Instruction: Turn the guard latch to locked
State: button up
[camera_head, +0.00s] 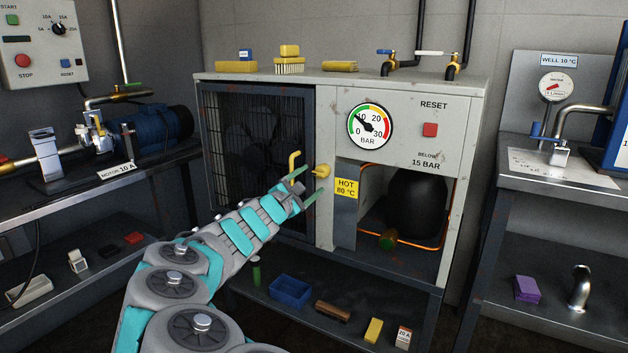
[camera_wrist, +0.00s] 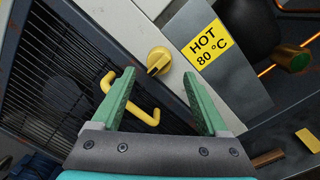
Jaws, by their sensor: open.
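The guard latch is a yellow knob (camera_head: 321,171) on the pale cabinet post, just right of the mesh guard door (camera_head: 258,160). In the wrist view the yellow knob (camera_wrist: 158,61) lies beyond and between my open fingertips. My gripper (camera_head: 304,184) is open and empty, facing the knob; it also shows in the wrist view (camera_wrist: 160,85). A yellow bent handle (camera_head: 294,161) is on the guard door, left of the knob. In the wrist view the handle (camera_wrist: 146,112) is partly behind my left finger. I see no contact between fingers and knob.
A pressure gauge (camera_head: 370,127) and red reset button (camera_head: 430,130) are above. A shelf below holds a blue bin (camera_head: 290,291).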

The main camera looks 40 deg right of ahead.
jog(key=shift+v, duration=1.95)
